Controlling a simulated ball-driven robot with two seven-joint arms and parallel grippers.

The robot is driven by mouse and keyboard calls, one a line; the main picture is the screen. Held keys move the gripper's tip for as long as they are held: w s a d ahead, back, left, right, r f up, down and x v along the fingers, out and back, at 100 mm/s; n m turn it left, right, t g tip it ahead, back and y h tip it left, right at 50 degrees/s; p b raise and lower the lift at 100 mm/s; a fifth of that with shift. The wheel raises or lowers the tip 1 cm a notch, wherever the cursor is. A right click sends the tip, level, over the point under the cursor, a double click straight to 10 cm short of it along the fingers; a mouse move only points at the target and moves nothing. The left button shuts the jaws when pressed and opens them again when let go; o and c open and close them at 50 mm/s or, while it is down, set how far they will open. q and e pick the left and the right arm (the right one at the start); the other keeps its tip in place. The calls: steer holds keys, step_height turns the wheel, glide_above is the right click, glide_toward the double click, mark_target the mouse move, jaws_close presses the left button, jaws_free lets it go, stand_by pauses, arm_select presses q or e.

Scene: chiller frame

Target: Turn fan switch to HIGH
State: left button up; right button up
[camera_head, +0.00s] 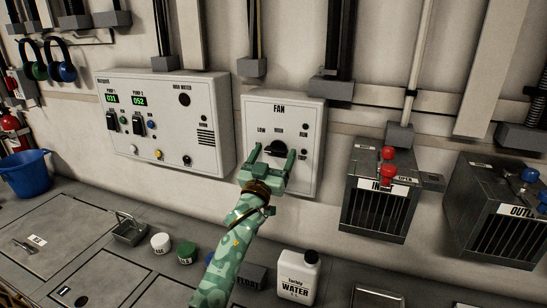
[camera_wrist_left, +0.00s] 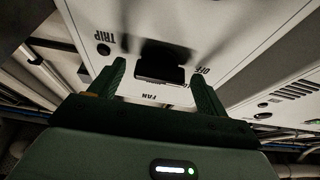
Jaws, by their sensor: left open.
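The white fan panel (camera_head: 312,125) is on the wall, labelled FAN, with LOW and HIGH marks above its black rotary switch (camera_head: 279,148). The switch handle looks roughly level, but I cannot tell its exact setting. My left gripper (camera_head: 271,158) is in front of the panel, its green fingers open on either side of the switch. In the left wrist view the dark switch (camera_wrist_left: 160,72) lies between the spread fingertips (camera_wrist_left: 160,80), and I cannot tell if they touch it. TRIP and OFF labels also show there. My right gripper is not in view.
A wider control panel (camera_head: 158,95) with displays is left of the fan panel. Metal boxes with red handles (camera_head: 388,170) and blue handles (camera_head: 529,175) are to the right.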

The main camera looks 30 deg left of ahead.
arm_select(q)
steer(key=c, duration=1)
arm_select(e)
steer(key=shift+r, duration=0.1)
